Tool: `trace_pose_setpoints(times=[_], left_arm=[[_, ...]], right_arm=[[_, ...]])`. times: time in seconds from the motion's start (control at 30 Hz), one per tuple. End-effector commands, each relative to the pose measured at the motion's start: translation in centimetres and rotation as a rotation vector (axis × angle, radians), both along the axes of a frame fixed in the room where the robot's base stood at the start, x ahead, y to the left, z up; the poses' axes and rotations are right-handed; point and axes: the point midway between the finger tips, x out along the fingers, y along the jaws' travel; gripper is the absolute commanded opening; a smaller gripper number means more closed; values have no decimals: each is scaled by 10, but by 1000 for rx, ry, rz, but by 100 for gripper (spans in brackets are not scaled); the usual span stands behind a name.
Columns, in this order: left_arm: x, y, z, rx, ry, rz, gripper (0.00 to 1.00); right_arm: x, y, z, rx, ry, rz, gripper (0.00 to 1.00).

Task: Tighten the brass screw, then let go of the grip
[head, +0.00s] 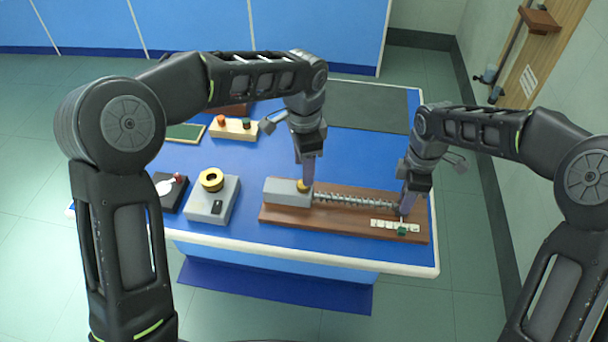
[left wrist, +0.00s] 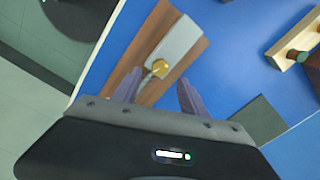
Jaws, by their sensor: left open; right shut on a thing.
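The brass screw (head: 304,186) sits on the grey block (head: 284,192) at the left end of a wooden board. The left wrist view shows the screw (left wrist: 160,68) as a gold knob ahead of my fingertips. My left gripper (head: 307,178) is open, directly above the screw, its fingers either side in the wrist view (left wrist: 158,88). I cannot tell if they touch it. My right gripper (head: 404,205) is shut on the grip at the right end of the spring (head: 352,199). The fingers hide most of the grip. A green piece (head: 402,231) shows just below them.
The wooden board (head: 335,220) carries a white scale (head: 384,224) near its right end. A grey box with a brass ring (head: 212,180) and a black switch box (head: 170,190) stand to the left.

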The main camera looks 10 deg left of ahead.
Motion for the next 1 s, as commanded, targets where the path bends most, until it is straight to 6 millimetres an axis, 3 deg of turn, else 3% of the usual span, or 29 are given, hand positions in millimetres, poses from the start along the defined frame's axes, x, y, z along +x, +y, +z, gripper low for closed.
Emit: trace_pose_setpoints(times=[0.1,0.3,0.67,0.7,1.0], left_arm=[[1,-1,27,-2,-5,-1,50],[1,0,57,-1,-4,-1,50],[0,0,66,0,-1,-1,50],[0,0,66,0,-1,-1,50],[0,0,65,0,-1,-1,50]], right_arm=[[1,-1,1,-1,-2,-1,0],[1,-1,1,-1,-2,-1,0],[1,-1,1,-1,-2,-1,0],[1,-1,1,-1,-2,-1,26],[0,0,0,0,-1,0,51]])
